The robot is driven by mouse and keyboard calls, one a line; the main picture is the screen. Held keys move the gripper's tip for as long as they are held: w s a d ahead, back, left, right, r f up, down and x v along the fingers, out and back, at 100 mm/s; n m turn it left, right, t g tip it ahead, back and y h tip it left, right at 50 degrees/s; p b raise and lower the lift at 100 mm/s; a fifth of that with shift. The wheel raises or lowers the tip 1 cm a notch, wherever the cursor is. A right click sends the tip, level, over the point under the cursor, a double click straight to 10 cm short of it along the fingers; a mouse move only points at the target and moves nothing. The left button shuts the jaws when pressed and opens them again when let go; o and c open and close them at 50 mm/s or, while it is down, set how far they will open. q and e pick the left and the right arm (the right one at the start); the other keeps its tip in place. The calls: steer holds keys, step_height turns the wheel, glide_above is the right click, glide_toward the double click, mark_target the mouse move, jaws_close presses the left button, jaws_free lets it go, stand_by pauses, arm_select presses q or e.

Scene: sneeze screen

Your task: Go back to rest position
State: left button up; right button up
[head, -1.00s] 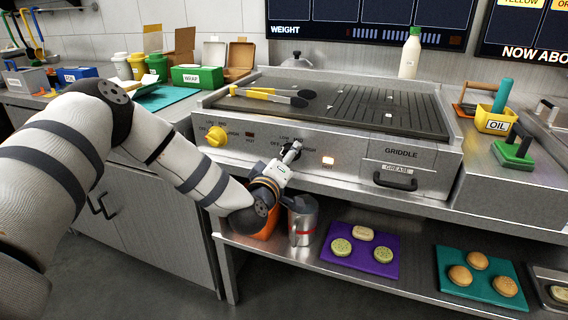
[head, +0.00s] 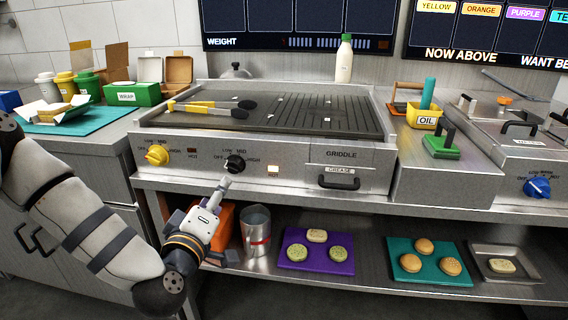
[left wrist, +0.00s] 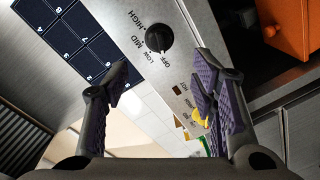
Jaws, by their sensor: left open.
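My left gripper (head: 225,183) is just below and in front of the griddle's black knob (head: 235,163) in the head view. In the left wrist view my left gripper (left wrist: 160,78) has its dark fingers spread with nothing between them. The black knob (left wrist: 159,38) shows beyond the fingers, apart from them. The griddle's yellow knob (head: 157,155) is further left on the same panel. My right gripper is not in view.
The griddle (head: 290,108) carries yellow-handled tongs (head: 210,106). Below it, a lower shelf holds an orange container (head: 222,228), a metal pitcher (head: 256,230), a purple board (head: 298,262) and a teal board (head: 449,274).

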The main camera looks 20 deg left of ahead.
arm_select(q)
steer(key=s+d+f+m+g+h+p, duration=0.1)
steer(key=s+d+f+m+g+h, duration=0.5)
steer(key=d+f, duration=0.5)
steer(key=s+d+f+m+g+p, duration=0.15)
steer(key=s+f+m+g, duration=0.3)
steer(key=s+f, duration=0.75)
steer(key=s+a+f+m+g+y, duration=0.1)
steer(key=s+m+g, duration=0.3)
steer(key=s, duration=2)
steer(key=a+g, duration=0.1)
steer(key=g, duration=0.4)
steer(key=shift+f, duration=0.15)
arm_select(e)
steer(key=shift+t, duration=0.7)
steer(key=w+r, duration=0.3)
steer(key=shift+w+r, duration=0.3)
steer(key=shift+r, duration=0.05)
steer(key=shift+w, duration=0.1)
